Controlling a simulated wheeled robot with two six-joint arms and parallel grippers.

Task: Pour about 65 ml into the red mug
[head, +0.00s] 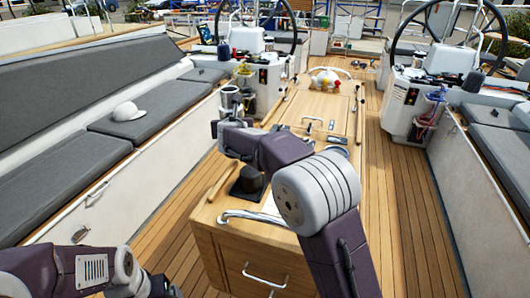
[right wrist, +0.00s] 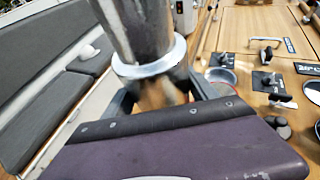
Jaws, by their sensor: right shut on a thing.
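My right gripper (right wrist: 162,92) is shut on a shiny steel flask (right wrist: 140,30) with a white ring. The flask's end beyond the top of the right wrist view is cut off. In the head view, a grey cylinder that seems to be the flask (head: 229,97) shows past my right wrist, above the table's left side. A round thing with a red side and grey inside, likely the red mug (right wrist: 221,76), is on the table just right of the gripper, partly hidden by a finger. I cannot make this mug out in the head view.
The wooden cockpit table (head: 300,118) has handles and fittings on top. Red and yellow things (head: 326,82) sit at its far end. A white cap (head: 128,111) lies on the left bench cushion. Steering wheels (head: 446,35) stand behind on both sides.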

